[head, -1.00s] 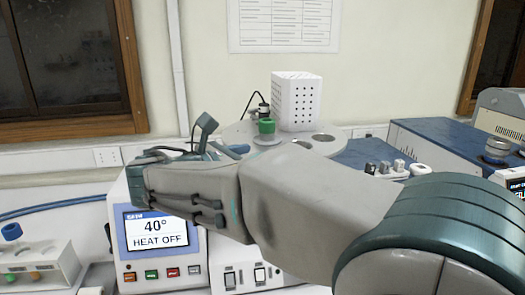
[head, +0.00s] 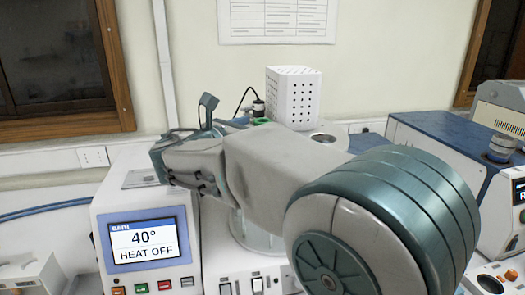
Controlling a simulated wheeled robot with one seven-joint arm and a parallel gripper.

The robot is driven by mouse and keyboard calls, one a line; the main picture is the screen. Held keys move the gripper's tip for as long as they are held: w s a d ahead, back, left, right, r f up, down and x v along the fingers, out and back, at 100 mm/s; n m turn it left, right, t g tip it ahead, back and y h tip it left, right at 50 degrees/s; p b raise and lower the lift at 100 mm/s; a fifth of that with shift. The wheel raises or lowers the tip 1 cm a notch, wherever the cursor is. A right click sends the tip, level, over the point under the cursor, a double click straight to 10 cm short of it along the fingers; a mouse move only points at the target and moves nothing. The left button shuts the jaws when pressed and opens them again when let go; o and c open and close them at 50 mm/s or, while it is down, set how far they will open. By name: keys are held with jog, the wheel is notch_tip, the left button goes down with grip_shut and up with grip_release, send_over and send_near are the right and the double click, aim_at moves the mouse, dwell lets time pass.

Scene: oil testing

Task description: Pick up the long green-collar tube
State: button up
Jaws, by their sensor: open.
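A green collar (head: 261,121) shows as a thin strip just above my arm, on top of the bath beside the white perforated box. The rest of the piece and any tube below it are hidden by my arm. My arm reaches from the lower right across the bath to the left. My gripper (head: 163,152) is at its far left end, above the heater unit and to the left of the green collar, apart from it. Its fingertips are mostly hidden, and I see nothing held in it.
The heater unit (head: 148,240) reads 40° and HEAT OFF. The white perforated box (head: 292,97) stands behind the arm, with a round opening (head: 324,138) to its right. A blue instrument (head: 433,140) stands at the right. Wall lies behind.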

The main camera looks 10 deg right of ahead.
aim_at(267, 119)
jog(key=p+x, duration=0.1)
jog(key=x, duration=0.3)
jog(key=shift+w+d, duration=0.2)
jog(key=shift+d, duration=0.15)
jog(key=c, duration=1.3)
jog(key=shift+c, duration=0.2)
jog(key=shift+r, duration=0.1)
notch_tip(267, 119, up, 28)
jog(key=p, duration=0.2)
jog(key=shift+p, duration=0.4)
jog(key=shift+s, duration=0.1)
